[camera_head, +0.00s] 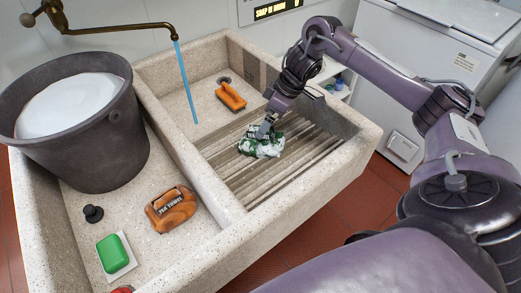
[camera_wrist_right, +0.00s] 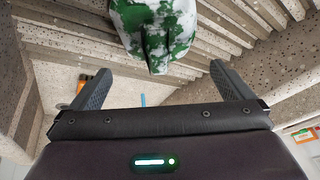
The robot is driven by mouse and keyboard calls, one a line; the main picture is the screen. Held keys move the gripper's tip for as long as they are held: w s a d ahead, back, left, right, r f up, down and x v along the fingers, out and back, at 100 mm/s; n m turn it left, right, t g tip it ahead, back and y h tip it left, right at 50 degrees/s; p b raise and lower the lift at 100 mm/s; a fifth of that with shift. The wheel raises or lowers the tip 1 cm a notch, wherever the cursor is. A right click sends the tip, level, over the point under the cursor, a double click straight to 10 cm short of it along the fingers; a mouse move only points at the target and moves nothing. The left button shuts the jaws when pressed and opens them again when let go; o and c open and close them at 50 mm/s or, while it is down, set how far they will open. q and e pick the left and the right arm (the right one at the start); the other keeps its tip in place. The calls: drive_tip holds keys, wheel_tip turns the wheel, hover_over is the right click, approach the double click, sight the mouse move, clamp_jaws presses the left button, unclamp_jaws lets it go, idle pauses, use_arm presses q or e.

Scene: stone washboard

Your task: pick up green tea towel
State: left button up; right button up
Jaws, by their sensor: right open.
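The green tea towel (camera_head: 262,147) is a crumpled green-and-white cloth lying on the ribbed washboard (camera_head: 255,186) in the right basin. It also shows at the top of the right wrist view (camera_wrist_right: 155,30). My right gripper (camera_head: 266,131) is right at the towel in the head view, partly covering it. In the wrist view my right gripper (camera_wrist_right: 159,70) has its two fingers wide apart, with the towel beyond and between the tips. I cannot tell whether they touch it. My left gripper is not in view.
Another orange item (camera_head: 231,96) lies in the right basin. Blue water falls from the brass tap (camera_head: 115,29).

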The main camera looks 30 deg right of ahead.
drive_tip(key=x, duration=0.8)
drive_tip(key=shift+s+d+f, duration=0.1)
drive_tip(key=shift+d+f, duration=0.15)
drive_tip(key=shift+d, duration=0.05)
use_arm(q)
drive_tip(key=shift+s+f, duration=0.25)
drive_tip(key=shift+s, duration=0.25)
use_arm(e)
drive_tip(key=c, duration=0.8)
drive_tip(key=shift+r, duration=0.1)
